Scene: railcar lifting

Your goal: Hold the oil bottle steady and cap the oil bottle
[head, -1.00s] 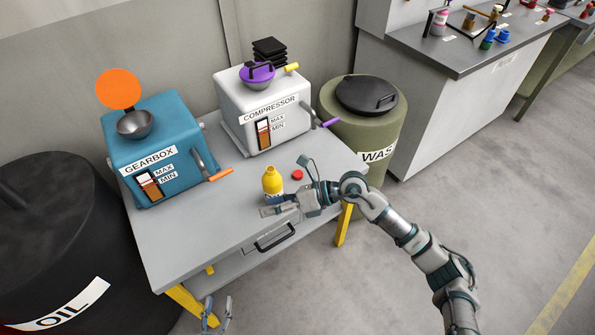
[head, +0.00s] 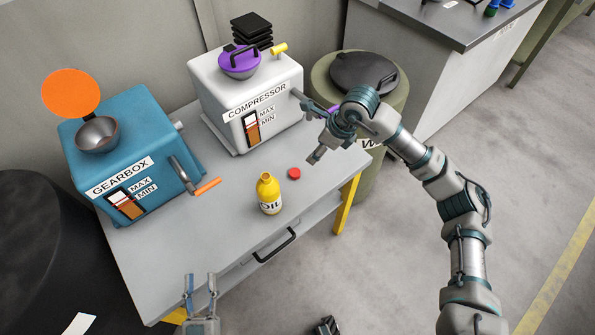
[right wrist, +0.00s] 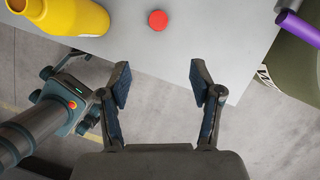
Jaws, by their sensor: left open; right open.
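The yellow oil bottle (head: 268,194) stands upright on the grey table (head: 235,220) with its neck bare. It also shows in part at the upper left of the right wrist view (right wrist: 72,14). The red cap (head: 294,173) lies on the table to the right of the bottle, and in the right wrist view (right wrist: 158,20) it lies beyond the fingertips. My right gripper (head: 307,128) is open and empty, raised near the compressor's right side, apart from cap and bottle. My left gripper (head: 200,283) is open and empty near the table's front edge, apart from the bottle.
The blue gearbox (head: 130,150) with an orange handle and the white compressor (head: 240,98) stand along the table's back. A green waste drum (head: 385,100) is right of the table and a black drum (head: 45,240) left.

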